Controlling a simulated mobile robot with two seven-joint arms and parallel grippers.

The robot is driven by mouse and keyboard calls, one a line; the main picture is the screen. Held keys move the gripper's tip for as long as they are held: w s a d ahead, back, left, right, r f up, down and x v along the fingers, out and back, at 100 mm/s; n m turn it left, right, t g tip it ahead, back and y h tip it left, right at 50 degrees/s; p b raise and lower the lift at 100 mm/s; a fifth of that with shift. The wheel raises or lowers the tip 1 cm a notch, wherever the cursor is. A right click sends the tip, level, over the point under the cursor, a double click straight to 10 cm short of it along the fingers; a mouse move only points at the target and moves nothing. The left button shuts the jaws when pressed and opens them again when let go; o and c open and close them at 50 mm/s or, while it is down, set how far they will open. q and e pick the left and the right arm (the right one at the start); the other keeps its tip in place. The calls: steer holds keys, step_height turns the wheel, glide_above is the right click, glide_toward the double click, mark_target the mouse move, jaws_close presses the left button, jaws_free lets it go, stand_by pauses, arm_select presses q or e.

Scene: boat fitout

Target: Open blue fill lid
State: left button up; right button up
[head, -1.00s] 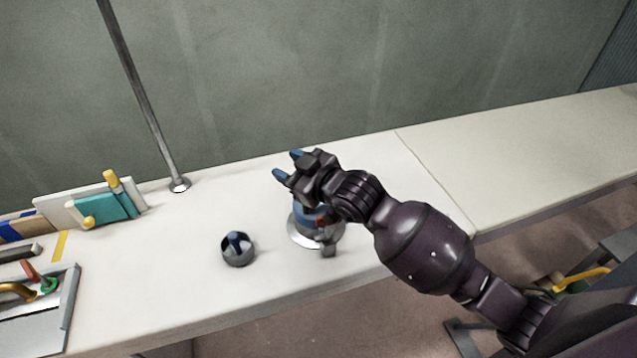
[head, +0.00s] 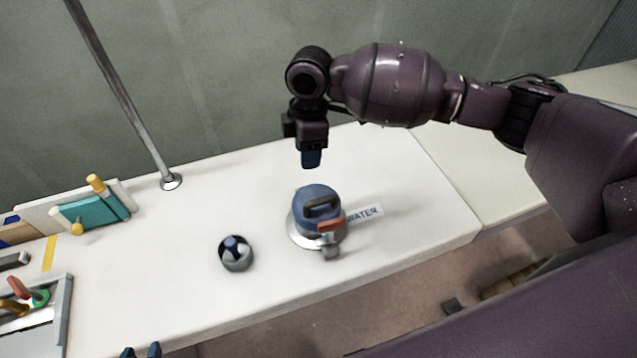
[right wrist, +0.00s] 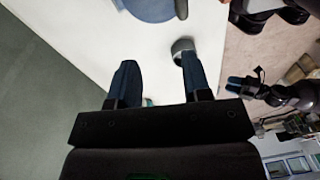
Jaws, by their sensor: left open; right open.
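The blue fill lid (head: 314,193) sits down on its round metal base on the white counter (head: 160,300). It has a dark raised handle (head: 322,207) and a red lever (head: 330,226) at its front. A WATER label (head: 366,212) lies beside it. My right gripper (head: 311,160) points down, open and empty, above and behind the lid, apart from it. In the right wrist view, its blue fingers (right wrist: 160,80) are spread, with part of the lid (right wrist: 150,8) at the top edge. My left gripper (head: 141,352) shows only its open fingertips at the bottom edge.
A small round metal fitting (head: 237,255) with a blue centre stands left of the lid. A metal pole (head: 120,100) rises from the counter at the back. Teal and white boards (head: 90,210) and a tool tray (head: 40,310) are on the left. The counter's front edge is close to the lid.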

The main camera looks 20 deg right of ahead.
mark_target(321, 198)
steer(key=shift+n+g+h, duration=0.4)
steer(key=shift+n+g, duration=0.2)
steer(key=shift+g, duration=0.1)
steer(key=s+f, duration=0.1)
steer(key=f, duration=0.2)
steer(key=s+d+f, duration=0.1)
steer(key=f, duration=0.3)
steer(key=s+f+b, duration=0.1)
steer(key=s+f, duration=0.1)
steer(key=f, duration=0.1)
steer(key=shift+d+f, duration=0.15)
steer(key=shift+d, duration=0.05)
jaws_close()
